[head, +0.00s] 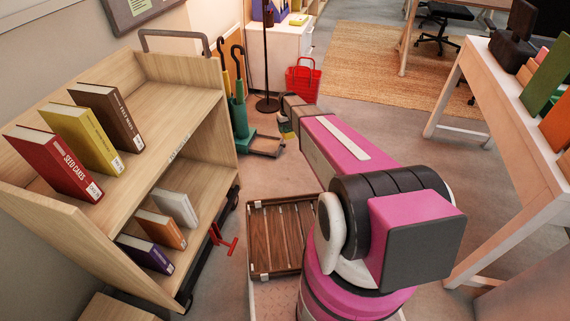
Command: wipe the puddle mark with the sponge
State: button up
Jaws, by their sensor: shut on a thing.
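My gripper (284,119) is at the far end of my pink arm, beyond the wooden cart and just right of the green umbrella stand. It is small and partly hidden by my arm. A small yellowish piece, which looks like the sponge (285,128), shows at its tip, and the gripper is shut on it. I cannot tell whether the sponge touches anything below. I can make out no puddle mark on the floor; my arm hides part of the floor.
The green umbrella stand (241,122) holds umbrellas close left of my gripper. A red basket (303,82) and a lamp base (268,104) stand behind. A wooden book cart (178,98) fills the left, a white table (484,62) the right. Grey floor (395,135) is open between.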

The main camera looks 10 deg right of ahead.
jog(key=shift+n, duration=0.7)
jog(key=shift+w+a+f, duration=0.1)
jog(key=shift+a+f, duration=0.05)
jog(key=shift+f, duration=5.4)
jog(key=shift+a+f, duration=0.2)
jog(key=shift+f, duration=5.4)
jog(key=shift+w+a+f, duration=0.1)
jog(key=shift+a+f, duration=0.05)
jog(key=shift+f, duration=5.4)
jog(key=shift+s+d+f, duration=0.45)
jog(key=shift+d+f, duration=0.1)
jog(key=shift+d, duration=0.1)
jog(key=shift+s+d, duration=0.25)
jog(key=shift+d, duration=0.4)
jog(key=shift+s+d, duration=0.25)
jog(key=shift+d, duration=0.35)
jog(key=shift+w+a, duration=0.15)
jog(key=shift+a, duration=0.05)
jog(key=shift+w+a, duration=0.4)
jog(key=shift+a, duration=0.5)
jog(key=shift+w+a, duration=0.35)
jog(key=shift+a, duration=0.5)
notch_tip(320, 180, up, 4)
jog(key=shift+s+f, duration=0.1)
jog(key=shift+s, duration=0.05)
jog(key=shift+r, duration=2.1)
